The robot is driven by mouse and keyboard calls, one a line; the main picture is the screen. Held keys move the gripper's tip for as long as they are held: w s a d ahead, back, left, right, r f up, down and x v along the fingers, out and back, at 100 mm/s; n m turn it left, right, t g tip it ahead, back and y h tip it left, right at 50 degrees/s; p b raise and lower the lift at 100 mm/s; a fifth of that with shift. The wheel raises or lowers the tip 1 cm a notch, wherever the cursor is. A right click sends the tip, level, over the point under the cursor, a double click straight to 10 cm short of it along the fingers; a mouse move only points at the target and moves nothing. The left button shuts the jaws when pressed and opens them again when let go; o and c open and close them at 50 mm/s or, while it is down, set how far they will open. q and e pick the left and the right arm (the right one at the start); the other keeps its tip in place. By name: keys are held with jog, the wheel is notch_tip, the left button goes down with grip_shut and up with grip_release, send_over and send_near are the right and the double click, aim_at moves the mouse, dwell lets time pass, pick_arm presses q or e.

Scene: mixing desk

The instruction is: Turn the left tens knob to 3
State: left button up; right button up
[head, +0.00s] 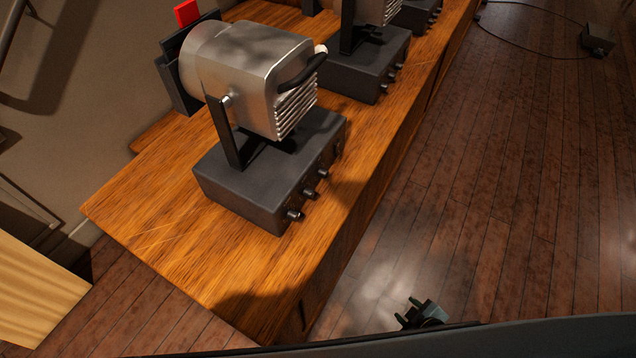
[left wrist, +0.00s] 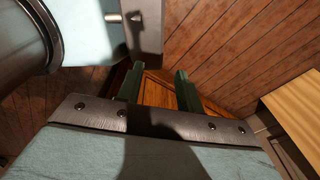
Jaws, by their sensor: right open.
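A dark grey control box (head: 270,190) stands on the wooden desk in the head view. Small dark knobs stick out of its right-hand face: a lower knob (head: 294,214), a middle knob (head: 309,193) and an upper knob (head: 323,173). No numbers are readable, and I cannot tell which one is the left tens knob. My right gripper (head: 408,312) is open and empty, low in the head view, well apart from the box. My left gripper (left wrist: 158,88) shows in the left wrist view with its green fingers apart and nothing between them. No knob shows there.
A silver lamp (head: 262,75) with a black handle sits on the box. A second box (head: 365,70) with knobs stands farther along the desk (head: 160,225). The floor right of the desk is clear, except for a small dark block (head: 598,40) with a cable at the far right.

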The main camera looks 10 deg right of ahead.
aim_at(313, 195)
jog(key=w+a+r+n+t+y+p, duration=0.1)
jog(key=w+a+r+n+t+y, duration=0.25)
jog(key=r, duration=0.65)
jog(key=w+a+r+n+y+p, duration=0.2)
jog(key=w+a+r+n, duration=0.15)
jog(key=a+r, duration=0.45)
jog(key=w+a+r+n+t+y+p, duration=0.1)
jog(key=w+a+r+n+y, duration=0.25)
jog(key=r, duration=0.95)
jog(key=shift+n, duration=0.35)
jog(key=x, duration=0.8)
jog(key=d+f+x, duration=0.1)
jog(key=x, duration=0.3)
jog(key=shift+w+b, duration=0.2)
jog(key=shift+b, duration=0.2)
pick_arm(q)
jog(key=r, duration=0.2)
jog(key=s+d+r, duration=0.1)
jog(key=r, duration=0.1)
jog(key=shift+w, duration=0.1)
pick_arm(e)
jog(key=shift+r, duration=0.1)
pick_arm(q)
jog(key=shift+r, duration=0.1)
pick_arm(e)
grip_shut()
